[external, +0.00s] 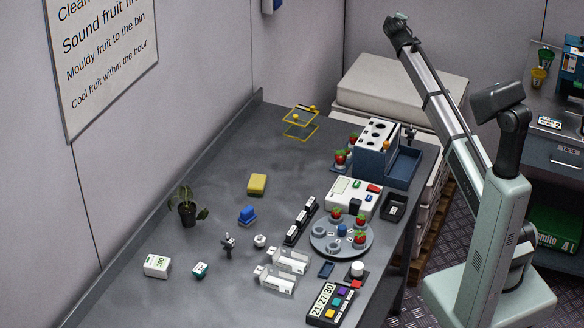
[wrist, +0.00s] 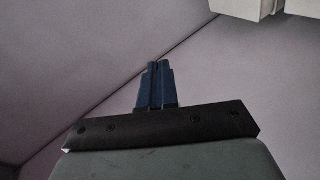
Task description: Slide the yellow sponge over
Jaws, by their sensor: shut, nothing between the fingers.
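The yellow sponge (external: 257,184) lies flat on the grey table, left of the middle, in the external view. Nothing touches it. My gripper (wrist: 157,66) shows in the wrist view with its two blue fingers together and nothing between them. In the external view my arm is raised high at the right, with its end up at the top, far from the sponge.
A blue block (external: 247,214) lies just in front of the sponge, and a potted plant (external: 187,208) stands to its left. A black rack (external: 301,221) and a round tray (external: 318,246) with strawberries are to its right. The table behind the sponge is clear up to a yellow frame (external: 289,131).

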